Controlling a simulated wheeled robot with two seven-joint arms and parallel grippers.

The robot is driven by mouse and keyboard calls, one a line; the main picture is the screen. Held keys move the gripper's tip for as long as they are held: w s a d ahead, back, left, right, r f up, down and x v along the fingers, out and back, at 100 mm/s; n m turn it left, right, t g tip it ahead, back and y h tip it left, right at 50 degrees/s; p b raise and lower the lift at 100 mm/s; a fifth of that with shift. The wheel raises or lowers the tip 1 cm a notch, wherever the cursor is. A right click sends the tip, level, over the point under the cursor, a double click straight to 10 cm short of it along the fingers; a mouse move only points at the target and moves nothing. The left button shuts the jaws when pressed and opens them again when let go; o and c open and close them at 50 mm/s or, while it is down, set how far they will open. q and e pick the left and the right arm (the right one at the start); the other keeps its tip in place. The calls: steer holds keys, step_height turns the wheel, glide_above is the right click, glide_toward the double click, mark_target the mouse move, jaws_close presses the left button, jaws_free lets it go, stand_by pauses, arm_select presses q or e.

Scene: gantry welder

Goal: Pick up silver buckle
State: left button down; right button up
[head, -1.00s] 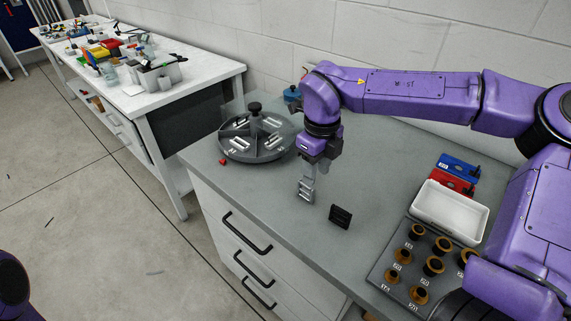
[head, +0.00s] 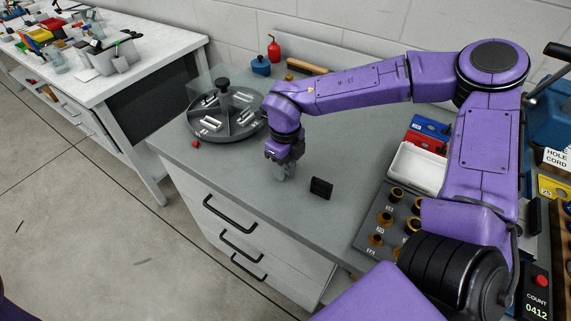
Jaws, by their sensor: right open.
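The silver buckle (head: 284,173) stands upright on the grey bench top, left of a similar black buckle (head: 321,188). It is small and partly hidden by my right gripper (head: 281,164). The right gripper points down from above, low over the bench, with its open fingers at the upper part of the silver buckle. Whether the fingers touch it is too small to tell. My left gripper is not in view.
A round divided tray (head: 226,136) holding silvery pieces lies just left of my right gripper. A white bin (head: 416,168), blue and red boxes and a board of brown-topped pegs (head: 371,222) are to the right. The bench's front edge is close.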

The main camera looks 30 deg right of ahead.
jaws_close()
steer(key=shift+r, duration=0.1)
